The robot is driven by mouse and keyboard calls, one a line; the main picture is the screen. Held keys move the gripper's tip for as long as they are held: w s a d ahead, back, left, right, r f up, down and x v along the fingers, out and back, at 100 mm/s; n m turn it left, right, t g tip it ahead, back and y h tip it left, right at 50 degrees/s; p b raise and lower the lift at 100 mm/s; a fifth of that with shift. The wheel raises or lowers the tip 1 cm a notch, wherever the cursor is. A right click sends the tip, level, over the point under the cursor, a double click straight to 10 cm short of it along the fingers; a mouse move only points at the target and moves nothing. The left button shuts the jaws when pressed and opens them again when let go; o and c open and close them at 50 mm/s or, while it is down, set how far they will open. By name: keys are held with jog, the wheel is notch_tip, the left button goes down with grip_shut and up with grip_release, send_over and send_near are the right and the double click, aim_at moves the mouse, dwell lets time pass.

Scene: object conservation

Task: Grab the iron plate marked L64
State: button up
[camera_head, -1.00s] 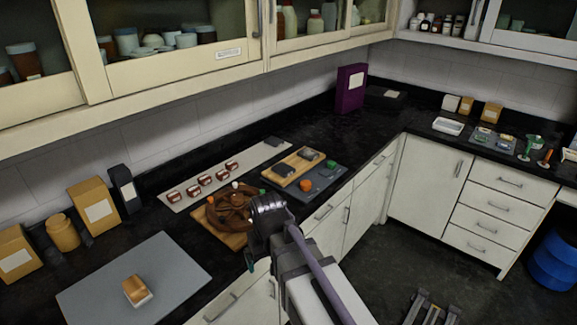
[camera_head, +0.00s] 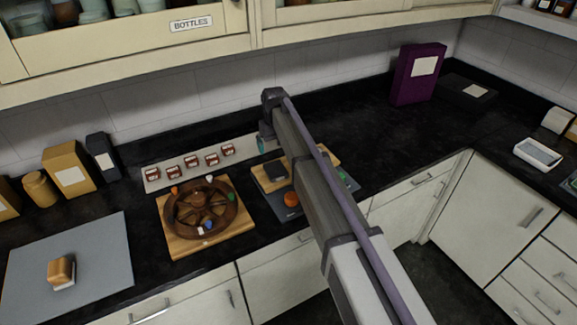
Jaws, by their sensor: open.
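A dark plate (camera_head: 275,170) lies on a wooden board (camera_head: 263,186) that rests on a grey mat (camera_head: 288,209), right of the round brown tray. No marking L64 is readable on it. A second dark plate that showed on this board is hidden behind my arm. My gripper (camera_head: 263,146) hangs at the far end of my arm, in the picture just above and left of the dark plate. It is small and partly hidden, with a teal tip showing. It is open, and nothing shows in it.
A round brown tray (camera_head: 170,207) with small coloured pieces stands on a wooden board (camera_head: 180,240). Behind it, a pale strip (camera_head: 153,183) holds several small red-brown items. A grey mat (camera_head: 105,270) with a tan block (camera_head: 60,270) lies left. The back right counter holds a purple box (camera_head: 418,75).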

jog(key=b, duration=0.6)
send_over(275, 168)
jog(key=f, duration=0.6)
jog(key=shift+s+d, duration=0.15)
jog(key=shift+s, duration=0.1)
jog(key=shift+r+p, duration=0.1)
jog(key=shift+p, duration=0.2)
notch_tip(275, 168, down, 6)
jog(key=b, duration=0.5)
jog(key=shift+w+r, duration=0.1)
jog(key=shift+r, duration=0.45)
jog(key=c, duration=1.5)
jog(key=shift+c, duration=0.2)
notch_tip(275, 168, up, 10)
jog(key=p, duration=1)
